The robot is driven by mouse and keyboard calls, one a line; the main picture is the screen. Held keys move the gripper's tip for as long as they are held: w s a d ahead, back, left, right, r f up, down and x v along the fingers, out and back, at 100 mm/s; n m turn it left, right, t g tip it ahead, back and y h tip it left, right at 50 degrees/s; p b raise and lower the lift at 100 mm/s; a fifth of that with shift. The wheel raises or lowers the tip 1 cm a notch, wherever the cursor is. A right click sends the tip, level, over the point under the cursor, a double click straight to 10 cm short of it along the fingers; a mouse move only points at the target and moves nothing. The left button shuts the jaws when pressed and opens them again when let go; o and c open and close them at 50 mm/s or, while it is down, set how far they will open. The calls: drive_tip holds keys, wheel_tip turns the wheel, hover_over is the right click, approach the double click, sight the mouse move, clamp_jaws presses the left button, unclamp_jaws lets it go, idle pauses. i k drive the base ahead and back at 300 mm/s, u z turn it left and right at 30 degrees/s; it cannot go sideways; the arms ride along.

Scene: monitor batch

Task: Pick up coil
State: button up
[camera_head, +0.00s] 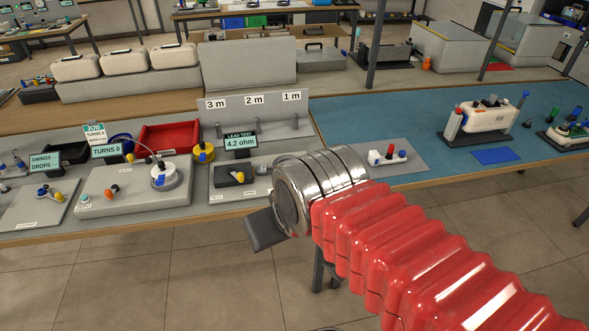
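Several round things on the bench could be the coil, and I cannot tell which is meant. A white spool (165,177) sits on a grey winding station (120,197) at the left. A yellow spool (203,153) stands just behind and right of it. A blue ring-shaped thing (122,139) is partly hidden behind the small displays. My arm with its red sleeve comes in from the lower right. At its end, my gripper (266,230) shows one dark finger in front of the bench edge, apart from these things. The rest of the gripper is hidden by the wrist.
A red tray (169,138) lies behind the winding station. A display reading 4.2 ohm (240,142) stands over a tester (236,175). A panel (254,107) marked 3 m, 2 m and 1 m rises behind. The blue mat (370,118) has clear room.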

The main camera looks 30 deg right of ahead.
sight(261, 171)
drive_tip(key=u, duration=0.05)
drive_tip(key=i, duration=1)
drive_tip(key=z, duration=0.05)
